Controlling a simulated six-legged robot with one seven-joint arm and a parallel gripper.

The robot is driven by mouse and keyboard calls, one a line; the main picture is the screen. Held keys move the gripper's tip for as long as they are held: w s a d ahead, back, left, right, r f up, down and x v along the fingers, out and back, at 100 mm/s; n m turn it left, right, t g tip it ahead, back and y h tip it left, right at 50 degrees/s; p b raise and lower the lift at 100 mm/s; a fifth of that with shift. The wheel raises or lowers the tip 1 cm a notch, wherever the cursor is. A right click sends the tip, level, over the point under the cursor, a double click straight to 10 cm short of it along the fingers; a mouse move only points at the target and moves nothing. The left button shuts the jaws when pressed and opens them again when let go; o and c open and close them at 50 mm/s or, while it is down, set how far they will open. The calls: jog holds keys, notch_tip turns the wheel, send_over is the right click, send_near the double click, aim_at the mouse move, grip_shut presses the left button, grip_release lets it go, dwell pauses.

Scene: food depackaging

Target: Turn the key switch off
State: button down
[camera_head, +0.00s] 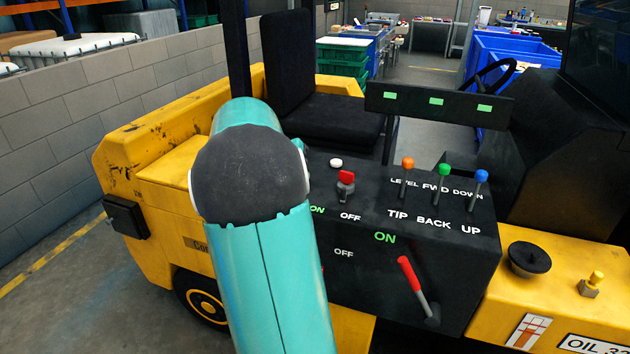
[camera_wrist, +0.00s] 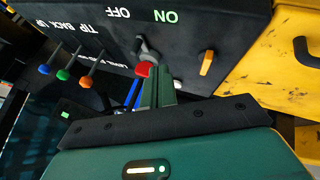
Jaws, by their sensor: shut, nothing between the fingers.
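The key switch has a red top on a grey metal body. It stands on the black control panel (camera_head: 455,255), above the ON and OFF labels, in the head view (camera_head: 346,178). In the wrist view, which shows the panel upside down, the red key switch (camera_wrist: 145,69) is just left of my fingertips. My gripper (camera_wrist: 158,72) is shut and empty, its green fingers pointing at the panel close beside the red top. I cannot tell whether they touch it, or which label the key points to. In the head view my arm hides the gripper.
An orange handle (camera_wrist: 207,62) sits right of the key in the wrist view. A white button (camera_head: 336,163) is behind the key. Orange (camera_head: 407,164), green (camera_head: 443,171) and blue (camera_head: 480,177) levers stand to its right. A red-handled lever (camera_head: 412,276) is on the panel front.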

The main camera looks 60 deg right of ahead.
aim_at(343, 194)
jog(key=x, duration=0.9)
jog(key=shift+s+d+f, duration=0.1)
jog(key=shift+s+f, duration=0.05)
jog(key=shift+f, duration=0.2)
jog(key=shift+s+d+r, duration=0.15)
jog(key=shift+s+d, duration=0.1)
jog(key=shift+s, duration=0.35)
jog(key=shift+s+d+r, duration=0.1)
jog(key=shift+s+d, duration=0.15)
jog(key=shift+s, duration=0.4)
jog(key=shift+s+d, duration=0.25)
jog(key=shift+s, duration=0.15)
jog(key=shift+s+d+n+t, duration=0.1)
jog(key=shift+s+n+t, duration=0.8)
jog(key=shift+s+n, duration=0.45)
jog(key=shift+s+d+n+h, duration=0.15)
jog(key=shift+s+n+h, duration=0.15)
jog(key=shift+s, duration=0.2)
jog(key=shift+w, duration=0.1)
